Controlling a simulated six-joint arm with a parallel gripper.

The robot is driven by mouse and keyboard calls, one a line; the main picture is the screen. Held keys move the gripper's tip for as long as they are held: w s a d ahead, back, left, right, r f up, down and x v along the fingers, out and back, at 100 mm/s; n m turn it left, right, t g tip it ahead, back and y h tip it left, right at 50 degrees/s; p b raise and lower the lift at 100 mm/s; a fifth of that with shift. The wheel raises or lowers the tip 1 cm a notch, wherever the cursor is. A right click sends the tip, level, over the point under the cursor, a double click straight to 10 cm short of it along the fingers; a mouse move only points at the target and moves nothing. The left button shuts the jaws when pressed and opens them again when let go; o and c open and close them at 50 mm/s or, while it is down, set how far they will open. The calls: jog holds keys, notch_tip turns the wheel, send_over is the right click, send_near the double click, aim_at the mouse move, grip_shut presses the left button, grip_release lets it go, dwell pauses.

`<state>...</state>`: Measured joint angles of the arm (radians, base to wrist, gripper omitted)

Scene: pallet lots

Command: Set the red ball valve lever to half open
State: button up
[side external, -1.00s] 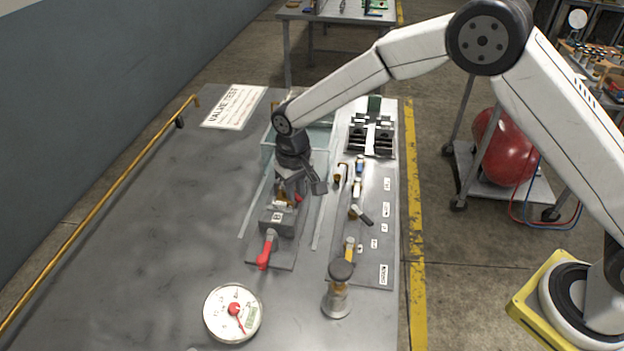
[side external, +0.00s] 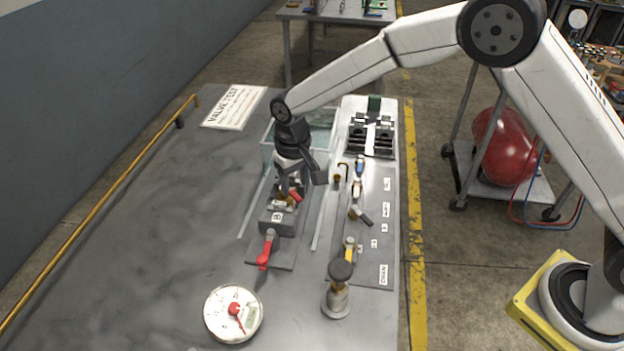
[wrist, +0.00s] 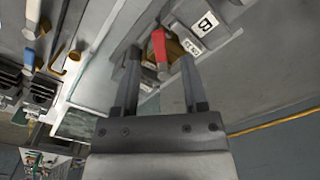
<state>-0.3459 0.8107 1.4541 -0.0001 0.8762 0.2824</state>
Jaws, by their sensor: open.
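In the side view, a red lever (side external: 296,196) shows at the back of the grey valve block marked B (side external: 278,219), just under my gripper (side external: 289,191). In the wrist view, the same red lever (wrist: 159,48) stands between the two fingertips of my gripper (wrist: 160,64), with gaps on both sides. My gripper is open and holds nothing. A second, longer red handle (side external: 266,251) hangs from the front of the block. White labels (wrist: 190,45) sit beside the lever in the wrist view.
A round gauge with a red pointer (side external: 233,312) lies at the front. A dark-knobbed post (side external: 339,289) and a panel of small valves (side external: 375,225) stand to the right. A clear-walled tank (side external: 318,138) is behind the block.

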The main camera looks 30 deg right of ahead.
aim_at(296, 195)
jog(key=shift+r, duration=2.65)
jog(key=s+d+t, duration=0.2)
jog(key=s+d, duration=1.6)
jog(key=s, duration=0.4)
jog(key=shift+f+m+t, duration=0.15)
jog(key=shift+m+t, duration=0.15)
jog(key=shift+m, duration=0.1)
